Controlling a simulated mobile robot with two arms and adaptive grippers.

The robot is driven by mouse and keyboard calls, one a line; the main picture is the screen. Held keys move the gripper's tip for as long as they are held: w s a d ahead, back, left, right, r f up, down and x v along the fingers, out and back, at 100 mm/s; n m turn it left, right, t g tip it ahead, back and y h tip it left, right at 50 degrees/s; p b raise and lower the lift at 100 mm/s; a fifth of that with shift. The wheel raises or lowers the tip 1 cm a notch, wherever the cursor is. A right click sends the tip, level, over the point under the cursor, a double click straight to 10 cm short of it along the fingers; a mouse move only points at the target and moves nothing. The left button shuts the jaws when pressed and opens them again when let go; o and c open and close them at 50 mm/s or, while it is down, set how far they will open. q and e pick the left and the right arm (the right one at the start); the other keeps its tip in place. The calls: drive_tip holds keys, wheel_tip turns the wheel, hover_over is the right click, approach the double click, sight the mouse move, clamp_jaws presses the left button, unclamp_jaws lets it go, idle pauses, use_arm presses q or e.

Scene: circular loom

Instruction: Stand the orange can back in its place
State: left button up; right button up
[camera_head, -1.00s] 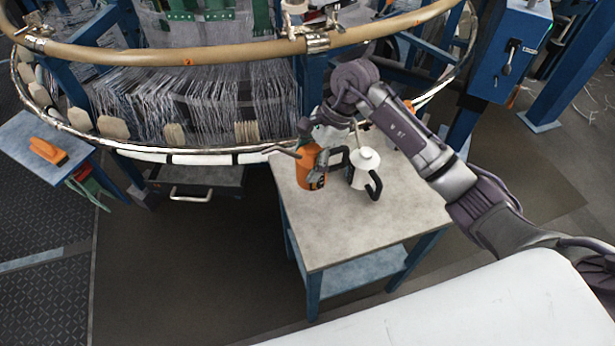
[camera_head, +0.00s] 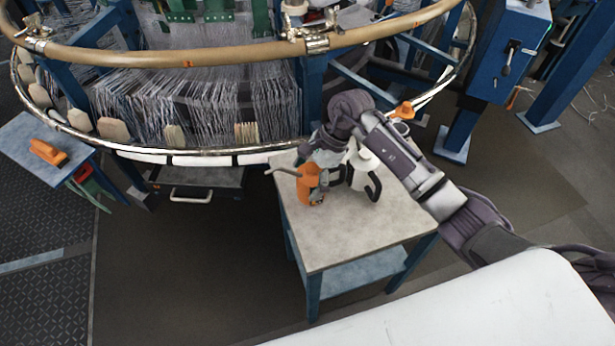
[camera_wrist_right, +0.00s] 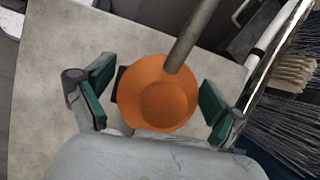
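The orange can (camera_head: 309,190) stands upright on the grey-topped table, near its left edge. It has a dark handle on its right, and its thin spout points left. In the right wrist view the can (camera_wrist_right: 160,92) is seen from above, its metal spout rising to the upper right. My right gripper (camera_head: 322,168) is at the can, its green-padded fingers (camera_wrist_right: 158,98) on either side of it. The fingers look open, with a small gap on the left; contact on the right cannot be told. My left gripper is not in view.
A white pot (camera_head: 361,163) with a black handle stands close to the can's right, partly behind my arm. The loom's ring (camera_head: 232,155) passes just behind the table (camera_head: 345,235). The table's front is clear. An orange object (camera_head: 47,151) lies on the left side table.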

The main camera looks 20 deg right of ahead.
drive_tip(key=shift+r, duration=0.1)
drive_tip(key=v, duration=1.2)
drive_tip(key=shift+b, duration=0.3)
